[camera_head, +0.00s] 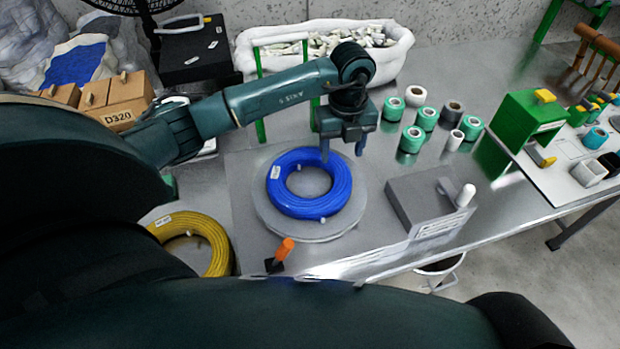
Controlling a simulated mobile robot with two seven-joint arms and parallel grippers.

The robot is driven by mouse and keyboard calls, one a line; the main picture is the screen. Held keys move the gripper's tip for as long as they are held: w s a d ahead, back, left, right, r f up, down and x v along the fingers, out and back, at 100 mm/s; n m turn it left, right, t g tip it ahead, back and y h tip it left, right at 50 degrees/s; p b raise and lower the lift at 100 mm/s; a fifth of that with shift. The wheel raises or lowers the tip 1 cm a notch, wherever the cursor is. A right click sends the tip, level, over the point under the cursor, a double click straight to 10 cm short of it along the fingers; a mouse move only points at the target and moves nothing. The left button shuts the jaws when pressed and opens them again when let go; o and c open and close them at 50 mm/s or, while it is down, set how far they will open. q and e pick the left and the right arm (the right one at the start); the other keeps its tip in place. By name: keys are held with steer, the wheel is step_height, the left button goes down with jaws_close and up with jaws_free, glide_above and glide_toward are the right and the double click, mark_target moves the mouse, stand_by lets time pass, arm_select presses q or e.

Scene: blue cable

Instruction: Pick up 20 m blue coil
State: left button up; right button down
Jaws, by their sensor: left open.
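The blue coil (309,205) is a ring of blue cable with a small white label. It lies flat on a round grey plate (268,222) on the metal table. My left arm comes in from the left, and my left gripper (343,152) points down over the far right side of the coil. Its two fingers are apart, and one overlaps the coil's far rim in the picture. I cannot tell whether it touches. My right gripper does not show; a dark arm part crosses the bottom of the picture.
A yellow coil (215,235) lies left of the plate. An orange-handled tool (284,250) stands near the front edge. A grey box (412,202) is on the right. Several tape rolls (411,140) stand behind it. A white sack (400,50), green posts and cardboard boxes (128,92) are at the back.

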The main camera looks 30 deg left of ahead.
mark_target(341, 169)
arm_select(q)
steer(key=shift+w+d+f+p, duration=0.1)
steer(key=shift+f+p, duration=0.1)
steer(key=shift+f, duration=1.6)
steer(key=shift+d+f+p, duration=0.1)
steer(key=shift+f+p, duration=0.05)
steer(key=shift+f, duration=1.6)
steer(key=shift+c, duration=0.6)
steer(key=shift+r, duration=0.1)
jaws_close()
